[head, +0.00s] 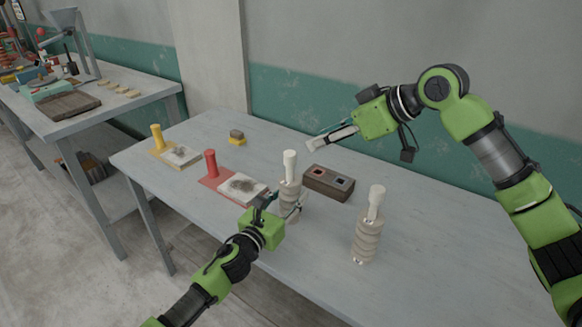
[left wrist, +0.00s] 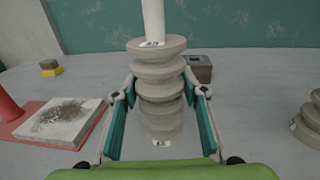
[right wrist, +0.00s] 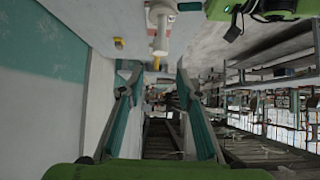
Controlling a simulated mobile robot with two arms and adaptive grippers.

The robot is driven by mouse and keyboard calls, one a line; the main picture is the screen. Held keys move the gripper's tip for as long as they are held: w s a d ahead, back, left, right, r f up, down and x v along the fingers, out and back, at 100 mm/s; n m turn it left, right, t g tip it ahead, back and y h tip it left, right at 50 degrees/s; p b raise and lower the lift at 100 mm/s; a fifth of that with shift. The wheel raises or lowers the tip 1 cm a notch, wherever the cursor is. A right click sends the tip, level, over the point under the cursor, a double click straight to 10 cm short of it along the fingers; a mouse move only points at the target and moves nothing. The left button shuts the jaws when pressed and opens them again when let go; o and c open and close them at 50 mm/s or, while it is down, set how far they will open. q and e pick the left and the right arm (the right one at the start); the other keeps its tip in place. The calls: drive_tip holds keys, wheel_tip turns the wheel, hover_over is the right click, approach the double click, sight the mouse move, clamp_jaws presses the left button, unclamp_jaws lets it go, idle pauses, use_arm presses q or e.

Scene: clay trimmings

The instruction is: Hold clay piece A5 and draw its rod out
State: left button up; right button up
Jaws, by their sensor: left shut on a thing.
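A ribbed grey-beige clay piece (head: 289,203) stands upright on the table with a white rod (head: 290,164) rising from its top. My left gripper (head: 292,209) is shut around its ribbed body; the left wrist view shows the fingers on both sides of the clay piece (left wrist: 160,90). Its small labels are too blurred to read. A second ribbed clay piece (head: 366,243) with its own white rod (head: 376,198) stands to the right. My right gripper (head: 322,140) is open and empty, above the table behind the held piece. Its fingers (right wrist: 156,80) are spread apart.
A brown block with two dark openings (head: 322,190) lies just behind the held piece. To the left are a red post (head: 210,163) and a yellow post (head: 157,138), each with a pale slab beside it. A small yellow-brown block (head: 237,138) lies behind. The right table end is clear.

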sight(291, 174)
drive_tip(key=a+f+m+t, duration=0.1)
drive_tip(key=f, duration=0.3)
drive_tip(key=a+f+m+t+h, duration=0.1)
drive_tip(key=a+f, duration=0.1)
drive_tip(key=f, duration=0.3)
drive_tip(key=a+f+m+t+h, duration=0.1)
drive_tip(key=f+t, duration=0.1)
drive_tip(key=f, duration=0.3)
drive_tip(key=shift+s+a, duration=0.1)
drive_tip(key=shift+a, duration=0.2)
drive_tip(key=shift+s+a+f+m+t, duration=0.1)
drive_tip(key=shift+s+a+m+t, duration=0.15)
drive_tip(key=shift+t, duration=0.3)
drive_tip(key=shift+s+a+f+m+t, duration=0.1)
drive_tip(key=shift+m+t, duration=0.25)
drive_tip(key=shift+t, duration=0.2)
drive_tip(key=shift+s+m+t, duration=0.4)
drive_tip(key=shift+t, duration=0.1)
drive_tip(key=s+d+r+m+t, duration=0.1)
drive_tip(key=s+d+m+t, duration=0.1)
drive_tip(key=s+t, duration=0.2)
drive_tip(key=shift+h, duration=0.3)
drive_tip(key=x, duration=1.2)
drive_tip(key=shift+a+f, duration=0.15)
drive_tip(key=shift+a, duration=0.15)
drive_tip(key=shift+c, duration=0.3)
clamp_jaws()
